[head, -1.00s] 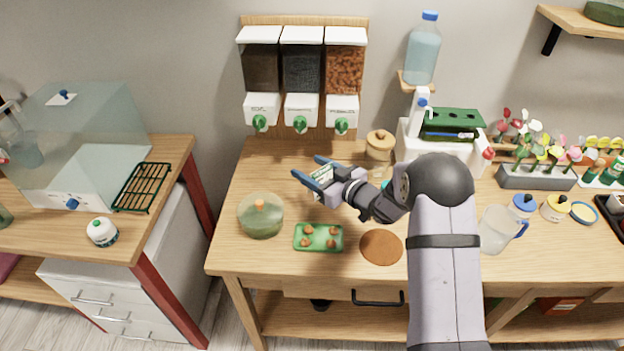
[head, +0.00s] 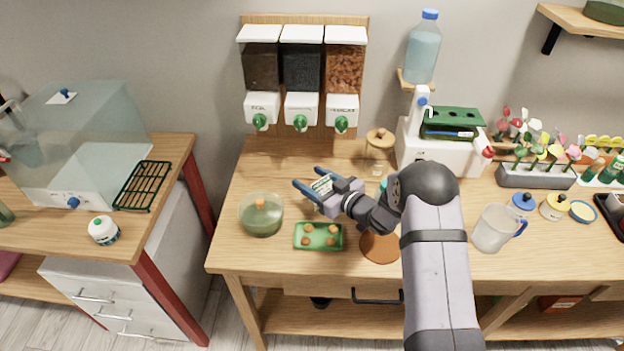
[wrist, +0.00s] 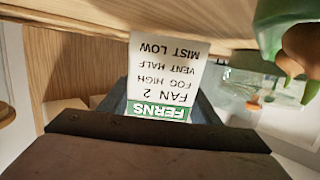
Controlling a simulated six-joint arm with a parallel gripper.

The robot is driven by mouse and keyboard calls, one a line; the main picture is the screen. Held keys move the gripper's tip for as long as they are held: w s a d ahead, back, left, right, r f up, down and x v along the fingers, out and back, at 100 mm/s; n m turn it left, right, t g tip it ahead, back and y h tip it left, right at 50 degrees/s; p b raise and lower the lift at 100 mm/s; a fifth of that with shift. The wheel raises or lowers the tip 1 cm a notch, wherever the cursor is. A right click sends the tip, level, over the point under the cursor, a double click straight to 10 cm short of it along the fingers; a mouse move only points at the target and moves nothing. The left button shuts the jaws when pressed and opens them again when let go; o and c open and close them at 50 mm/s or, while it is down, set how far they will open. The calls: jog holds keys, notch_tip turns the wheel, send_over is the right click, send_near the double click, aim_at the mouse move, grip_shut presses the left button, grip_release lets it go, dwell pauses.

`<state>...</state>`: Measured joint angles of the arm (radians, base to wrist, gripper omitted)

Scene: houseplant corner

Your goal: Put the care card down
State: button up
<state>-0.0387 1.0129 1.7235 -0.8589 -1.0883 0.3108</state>
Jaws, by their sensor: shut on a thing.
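The care card (head: 322,184) is white with a green band, held between the fingers of my gripper (head: 309,179). In the wrist view the card (wrist: 166,68) reads upside down: FERNS, FAN 2, FOG HIGH, VENT HALF, MIST LOW. My gripper is shut on the card's FERNS end, and the printed face is toward the wrist camera. In the head view the card is over the left part of the wooden table (head: 350,160), behind the green tray. I cannot tell whether its far edge touches the wood.
A round brown mat (head: 381,249) lies to the right, partly behind my arm. A cork-lidded jar (head: 380,140) stands behind. Bare wood lies around the card.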

jog(key=shift+f+b, duration=0.3)
jog(key=shift+f, duration=0.1)
jog(key=o, duration=1)
jog(key=shift+r, duration=0.15)
jog(key=shift+r+p, duration=0.5)
jog(key=shift+p, duration=0.15)
jog(key=shift+s+d, duration=0.1)
jog(key=shift+d, duration=0.05)
jog(key=b+v, duration=0.2)
jog(key=v, duration=0.9)
jog(key=shift+s+d+r+b, duration=0.15)
jog(key=shift+s+d+b, duration=0.1)
jog(key=shift+b, duration=0.1)
